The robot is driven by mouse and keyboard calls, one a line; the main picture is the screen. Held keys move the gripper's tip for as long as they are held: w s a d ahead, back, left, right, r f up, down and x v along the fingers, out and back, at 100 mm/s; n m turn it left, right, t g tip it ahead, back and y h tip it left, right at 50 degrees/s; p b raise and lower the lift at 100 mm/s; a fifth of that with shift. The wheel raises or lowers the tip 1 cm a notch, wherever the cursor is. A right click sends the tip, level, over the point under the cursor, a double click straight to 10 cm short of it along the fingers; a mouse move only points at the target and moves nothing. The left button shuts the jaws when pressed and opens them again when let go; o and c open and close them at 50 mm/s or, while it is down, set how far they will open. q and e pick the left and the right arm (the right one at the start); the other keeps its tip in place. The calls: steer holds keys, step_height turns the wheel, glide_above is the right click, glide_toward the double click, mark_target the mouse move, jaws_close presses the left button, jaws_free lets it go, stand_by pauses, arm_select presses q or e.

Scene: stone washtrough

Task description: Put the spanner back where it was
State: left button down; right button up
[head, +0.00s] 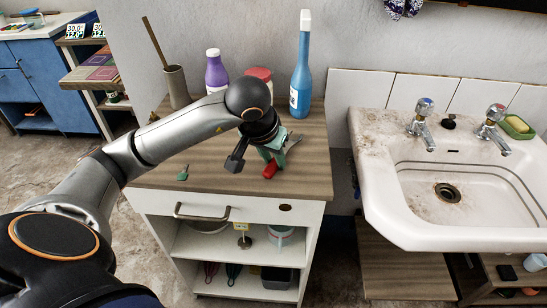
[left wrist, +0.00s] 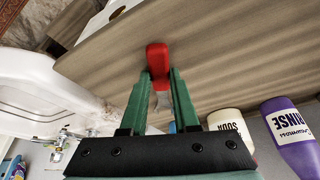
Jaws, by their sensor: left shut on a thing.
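The spanner (head: 270,170) has a red handle and grey metal that shows beside the gripper. My left gripper (head: 273,155), with green fingers, is shut on it over the right part of the wooden cabinet top (head: 225,176). In the left wrist view, the red handle (left wrist: 158,60) sits between the fingertips, with a piece of grey metal behind it. Part of the spanner is hidden by the fingers. I cannot tell whether it touches the top. My right gripper is not in view.
A holder with a stick (head: 176,86), a purple bottle (head: 216,72), a red-lidded tub (head: 259,75) and a blue bottle (head: 301,72) stand along the back. A small green object (head: 183,173) lies at front left. The sink (head: 375,170) is to the right.

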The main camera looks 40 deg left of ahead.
arm_select(q)
steer(key=shift+f, duration=0.15)
steer(key=c, duration=0.7)
jaws_free()
steer(key=shift+o, duration=0.2)
steer(key=shift+r, duration=0.5)
steer(key=p+v, duration=0.2)
steer(key=v, duration=0.9)
steer(key=shift+s+r, duration=0.15)
